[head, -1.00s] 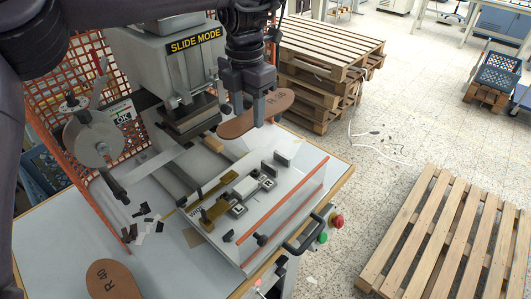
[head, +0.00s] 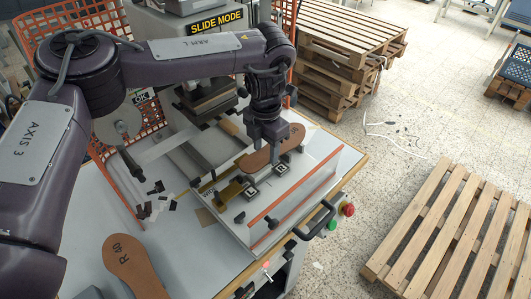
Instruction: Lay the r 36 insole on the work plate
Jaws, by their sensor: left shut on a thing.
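The brown R 36 insole (head: 256,163) is in the jaws of my left gripper (head: 271,152). The gripper points down and hides the insole's middle and most of its marking. The insole looks roughly level and lies over the small clamps and stops of the pale work plate (head: 318,165). I cannot tell whether it touches them or hangs just above. My right gripper is not in view.
The stamping press (head: 205,92) marked SLIDE MODE stands behind the plate. An orange bar (head: 291,193) and a black handle (head: 318,222) run along the plate's near right side. Another brown insole, marked R 40 (head: 133,268), lies at the table's front left.

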